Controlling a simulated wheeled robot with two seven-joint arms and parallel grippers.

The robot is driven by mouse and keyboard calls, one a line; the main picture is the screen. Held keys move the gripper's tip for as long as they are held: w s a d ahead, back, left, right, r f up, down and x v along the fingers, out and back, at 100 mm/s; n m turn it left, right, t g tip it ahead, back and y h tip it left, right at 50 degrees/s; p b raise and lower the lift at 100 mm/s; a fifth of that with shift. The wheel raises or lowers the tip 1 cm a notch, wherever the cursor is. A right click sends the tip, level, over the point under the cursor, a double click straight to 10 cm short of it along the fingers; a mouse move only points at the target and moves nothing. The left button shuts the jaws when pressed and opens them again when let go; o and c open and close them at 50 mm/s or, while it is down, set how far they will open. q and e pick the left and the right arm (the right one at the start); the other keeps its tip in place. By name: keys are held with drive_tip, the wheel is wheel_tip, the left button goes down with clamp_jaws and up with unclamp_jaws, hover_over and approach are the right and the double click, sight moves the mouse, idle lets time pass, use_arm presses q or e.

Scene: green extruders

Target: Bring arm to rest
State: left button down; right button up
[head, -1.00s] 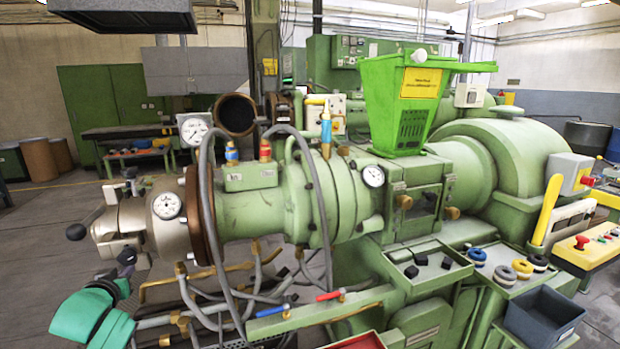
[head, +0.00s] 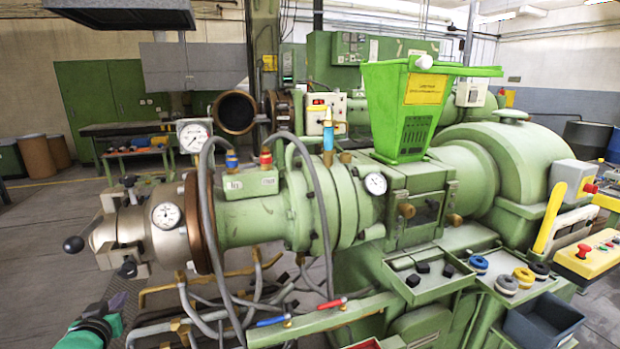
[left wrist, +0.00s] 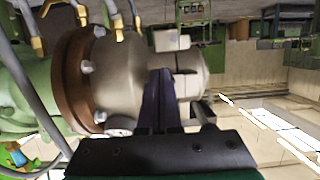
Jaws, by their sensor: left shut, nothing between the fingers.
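My left arm comes in at the bottom left of the head view, and my left gripper (head: 112,307) is at its tip, below the metal end of the extruder. In the left wrist view the dark fingers of my left gripper (left wrist: 160,100) are together with nothing between them. The green extruder (head: 250,215) with its silver head (head: 140,225) stands in front of me. The silver head also fills the middle of the left wrist view (left wrist: 130,75), apparently beyond the fingertips. My right gripper is in no view.
Grey hoses (head: 210,310) hang under the extruder barrel, near my left arm. A green hopper (head: 400,110) rises on top. Trays with black pieces (head: 428,293) and rings, plus a dark bin (head: 545,322), are at the right. Open floor (head: 45,260) lies at the left.

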use_arm(q)
drive_tip(key=s+d+f+m+g+h, duration=0.15)
drive_tip(key=s+f, duration=0.35)
drive_tip(key=f, duration=0.7)
drive_tip(key=s+d+f+g+p, duration=0.1)
drive_tip(key=s+d+f+g, duration=0.3)
drive_tip(key=f, duration=0.8)
drive_tip(key=s+d+f+m+g+h, duration=0.1)
drive_tip(key=s+f, duration=0.5)
drive_tip(key=f, duration=0.6)
drive_tip(key=s+d+f+m+g, duration=0.1)
drive_tip(key=s+d+f+g, duration=0.1)
drive_tip(key=s+f, duration=0.3)
drive_tip(key=s+d+f+m+g+h, duration=0.1)
drive_tip(key=s+d+f, duration=0.4)
drive_tip(key=s, duration=0.9)
drive_tip(key=s+d+f+m+g+h, duration=0.1)
drive_tip(key=s+d+f+m+g, duration=0.1)
drive_tip(key=s+f, duration=0.4)
drive_tip(key=s+d+g, duration=0.1)
drive_tip(key=s, duration=0.2)
drive_tip(key=shift+s+d, duration=0.15)
drive_tip(key=shift+d, duration=0.1)
drive_tip(key=shift+f, duration=0.1)
